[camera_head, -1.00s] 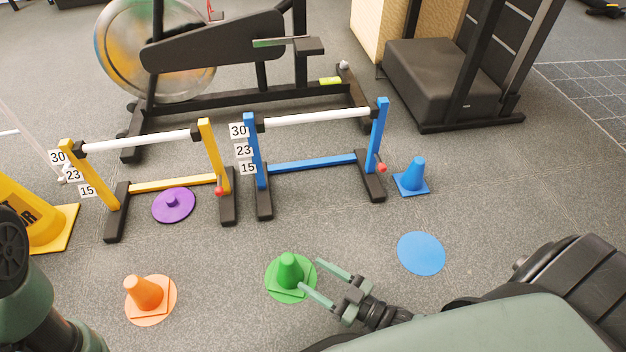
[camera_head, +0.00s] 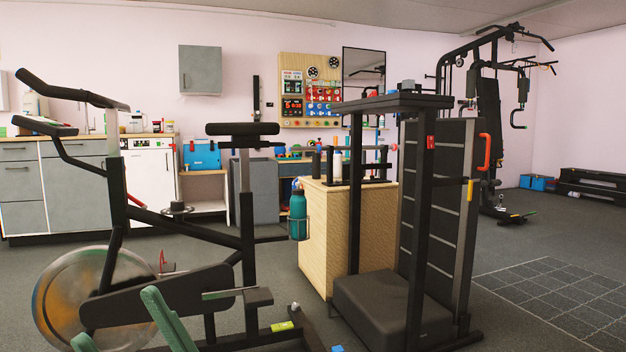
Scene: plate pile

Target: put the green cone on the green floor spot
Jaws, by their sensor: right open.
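My right gripper (camera_head: 115,318) is at the bottom left of the head view. Its two green fingers are spread apart, with nothing seen between them. The green cone and the green floor spot are out of view, so I cannot see how they stand now. My left gripper is not in view.
An exercise bike (camera_head: 180,300) stands at the left, behind my right gripper. A black bench machine (camera_head: 390,305) stands by a wooden box (camera_head: 325,240). A small blue tip (camera_head: 337,348) shows at the bottom edge. Open floor (camera_head: 520,255) lies at the right.

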